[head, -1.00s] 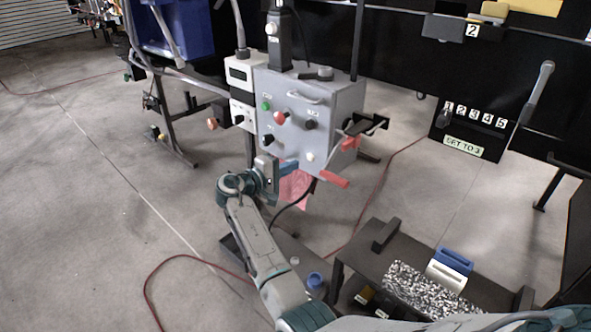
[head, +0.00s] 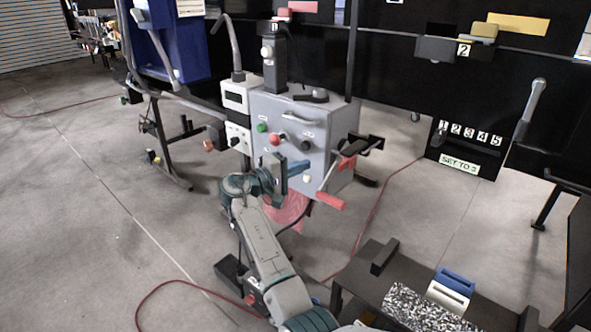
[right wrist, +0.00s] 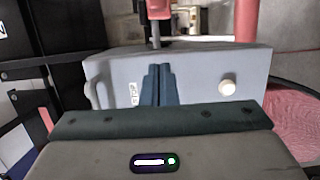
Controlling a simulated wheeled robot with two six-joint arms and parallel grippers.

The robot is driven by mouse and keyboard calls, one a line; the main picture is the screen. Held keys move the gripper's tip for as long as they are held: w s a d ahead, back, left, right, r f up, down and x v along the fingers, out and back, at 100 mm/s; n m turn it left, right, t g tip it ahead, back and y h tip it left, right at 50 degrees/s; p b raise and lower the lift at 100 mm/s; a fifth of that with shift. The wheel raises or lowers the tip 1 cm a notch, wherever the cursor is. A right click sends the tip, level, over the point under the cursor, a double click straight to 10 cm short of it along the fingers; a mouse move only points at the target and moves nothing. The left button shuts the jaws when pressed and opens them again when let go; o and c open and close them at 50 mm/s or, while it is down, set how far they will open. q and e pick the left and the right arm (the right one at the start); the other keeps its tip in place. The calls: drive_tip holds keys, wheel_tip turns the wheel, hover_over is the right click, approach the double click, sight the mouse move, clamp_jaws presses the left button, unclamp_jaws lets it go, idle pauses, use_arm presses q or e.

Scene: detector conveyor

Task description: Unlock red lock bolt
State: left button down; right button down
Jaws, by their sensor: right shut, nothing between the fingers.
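A grey control box (head: 300,125) carries a red-gripped lever (head: 330,200) low on its right side. A second red part (head: 347,162) sits on a dark bracket above it. I cannot tell which is the lock bolt. My right gripper (head: 306,163) is in front of the box's lower face, left of both red parts, its blue fingers shut and empty. In the right wrist view the shut fingers (right wrist: 160,70) lie over the box face (right wrist: 200,72); a red part (right wrist: 158,8) on a rod and a red bar (right wrist: 247,18) show beyond. My left gripper is out of view.
The box face has a red knob (head: 275,140), a green button (head: 262,127) and a white knob (head: 307,179), close to my fingers. A black table (head: 372,284) stands at lower right. A red cable (head: 372,225) crosses the floor.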

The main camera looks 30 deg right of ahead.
sight(338, 167)
drive_tip(key=d, duration=0.5)
drive_tip(key=shift+w+d, duration=0.35)
drive_tip(key=shift+d, duration=0.05)
drive_tip(key=s, duration=0.1)
drive_tip(key=s+p, duration=0.1)
drive_tip(key=s, duration=0.1)
drive_tip(key=shift+d, duration=0.4)
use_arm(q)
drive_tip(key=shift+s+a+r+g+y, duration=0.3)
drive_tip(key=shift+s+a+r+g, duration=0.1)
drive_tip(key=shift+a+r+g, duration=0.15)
use_arm(e)
drive_tip(key=shift+s+d, duration=0.15)
drive_tip(key=shift+s, duration=0.15)
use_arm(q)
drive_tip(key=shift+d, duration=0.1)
